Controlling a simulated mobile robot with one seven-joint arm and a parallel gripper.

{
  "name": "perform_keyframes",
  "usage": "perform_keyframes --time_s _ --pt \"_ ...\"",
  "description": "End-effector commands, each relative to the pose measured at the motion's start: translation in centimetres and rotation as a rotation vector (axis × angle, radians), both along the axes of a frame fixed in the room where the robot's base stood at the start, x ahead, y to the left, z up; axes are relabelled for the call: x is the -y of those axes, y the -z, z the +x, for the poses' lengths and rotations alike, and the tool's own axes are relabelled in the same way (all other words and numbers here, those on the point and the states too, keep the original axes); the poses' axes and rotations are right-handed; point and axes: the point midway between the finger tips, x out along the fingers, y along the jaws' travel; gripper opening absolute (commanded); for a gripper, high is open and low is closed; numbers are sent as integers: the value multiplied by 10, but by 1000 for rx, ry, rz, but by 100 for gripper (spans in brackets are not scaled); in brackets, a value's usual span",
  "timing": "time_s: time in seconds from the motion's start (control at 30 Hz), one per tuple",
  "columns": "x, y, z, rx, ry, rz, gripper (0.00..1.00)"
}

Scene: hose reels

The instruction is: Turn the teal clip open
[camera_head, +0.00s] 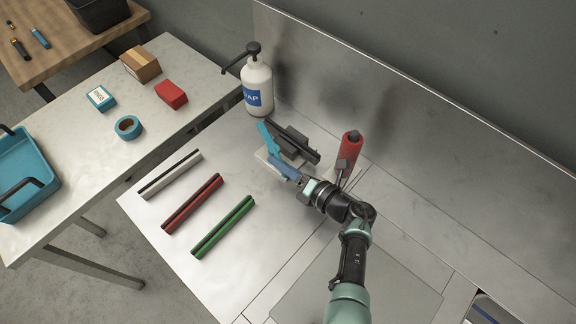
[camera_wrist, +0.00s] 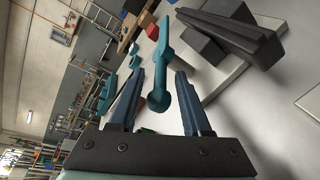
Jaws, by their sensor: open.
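The teal clip (camera_head: 267,136) is a slim lever beside a dark bar (camera_head: 312,155) on a grey block and pale base plate, on the steel worktop. In the wrist view the teal clip (camera_wrist: 161,62) stands lengthwise between my fingers, its rounded end nearest me. The dark bar (camera_wrist: 235,38) is to its right there. My gripper (camera_head: 278,163) is at the clip's near end in the head view. In the wrist view my gripper (camera_wrist: 158,72) is open, with a finger on each side of the clip and visible gaps. Where the clip joins its mount is not clear.
A soap bottle (camera_head: 257,88) stands behind the clip. White, red (camera_head: 192,204) and green (camera_head: 223,227) strips lie to the left. A steel back wall (camera_head: 440,140) bounds the worktop.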

Motion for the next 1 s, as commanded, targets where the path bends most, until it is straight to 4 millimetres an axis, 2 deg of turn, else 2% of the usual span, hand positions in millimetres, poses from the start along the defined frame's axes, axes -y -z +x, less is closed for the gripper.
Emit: perform_keyframes --time_s 0.17,0.6,0.8,1.0 --pt "11 -4 -11 0 4 0 48" --pt "72 -22 -74 2 6 0 48" --pt "85 -27 -89 2 2 1 48" --pt "87 -28 -91 1 1 0 48"
